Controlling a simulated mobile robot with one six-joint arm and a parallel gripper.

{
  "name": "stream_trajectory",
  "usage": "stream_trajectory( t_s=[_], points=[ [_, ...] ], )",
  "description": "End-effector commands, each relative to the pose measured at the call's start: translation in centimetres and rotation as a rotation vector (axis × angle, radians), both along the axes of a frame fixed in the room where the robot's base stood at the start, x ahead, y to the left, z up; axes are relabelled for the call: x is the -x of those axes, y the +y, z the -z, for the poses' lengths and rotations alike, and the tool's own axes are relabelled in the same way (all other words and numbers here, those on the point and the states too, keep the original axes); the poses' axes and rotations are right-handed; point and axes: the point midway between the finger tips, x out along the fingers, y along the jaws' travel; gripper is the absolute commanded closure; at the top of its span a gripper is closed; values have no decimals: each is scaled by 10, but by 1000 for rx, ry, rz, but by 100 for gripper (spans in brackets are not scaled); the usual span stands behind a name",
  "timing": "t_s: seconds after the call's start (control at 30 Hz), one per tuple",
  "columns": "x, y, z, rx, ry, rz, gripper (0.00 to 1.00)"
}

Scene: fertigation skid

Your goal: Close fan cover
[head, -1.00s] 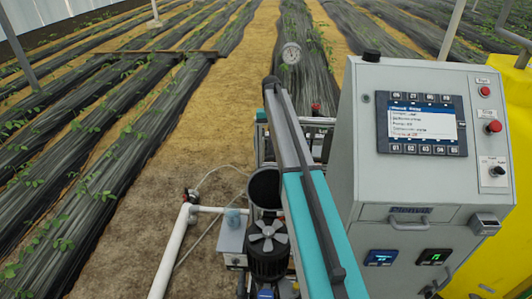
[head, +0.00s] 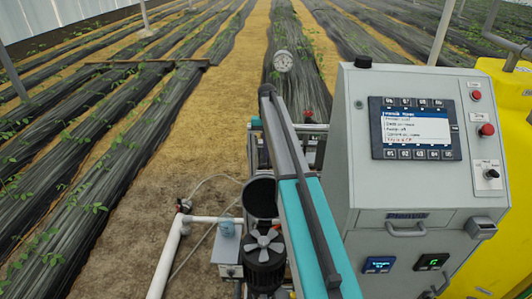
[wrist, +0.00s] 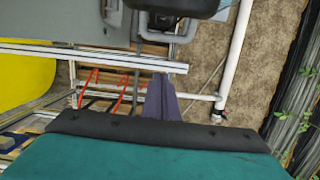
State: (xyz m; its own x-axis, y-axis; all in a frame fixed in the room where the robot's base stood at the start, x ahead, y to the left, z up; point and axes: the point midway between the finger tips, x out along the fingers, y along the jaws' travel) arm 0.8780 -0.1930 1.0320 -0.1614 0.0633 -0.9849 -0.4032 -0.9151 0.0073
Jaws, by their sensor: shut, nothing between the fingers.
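The fan cover (head: 260,197) is a dark round cap. In the head view it stands open behind the fan, its hollow facing me. The pale fan (head: 263,245) is exposed on top of the black pump motor (head: 263,272). My gripper (wrist: 161,78) shows in the wrist view as a grey-purple pair of fingers, shut together and empty. In the head view my teal arm reaches up just right of the motor and hides part of the skid; my fingers cannot be made out there. I see no contact between my gripper and the cover.
The grey control cabinet (head: 415,185) stands close on the right of my arm, with a yellow tank (head: 505,135) beyond it. A white pipe (head: 168,258) and a small grey box (head: 229,250) lie left of the motor. Bare soil is open farther left.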

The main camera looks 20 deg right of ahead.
Motion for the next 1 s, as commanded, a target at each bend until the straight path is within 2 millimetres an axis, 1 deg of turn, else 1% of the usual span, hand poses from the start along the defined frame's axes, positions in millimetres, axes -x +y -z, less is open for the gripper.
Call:
stream_trajectory(
  t_s=[0.03,0.17,0.2,0.67,0.73,1.0],
  points=[
    [1,1,7,0,0,0,100],
    [3,2,18,0,0,-1,100],
    [4,2,25,0,1,-1,100],
    [15,7,90,1,0,-2,100],
    [21,10,81,0,-2,-2,100],
    [39,19,70,1,0,-2,100]
  ],
)
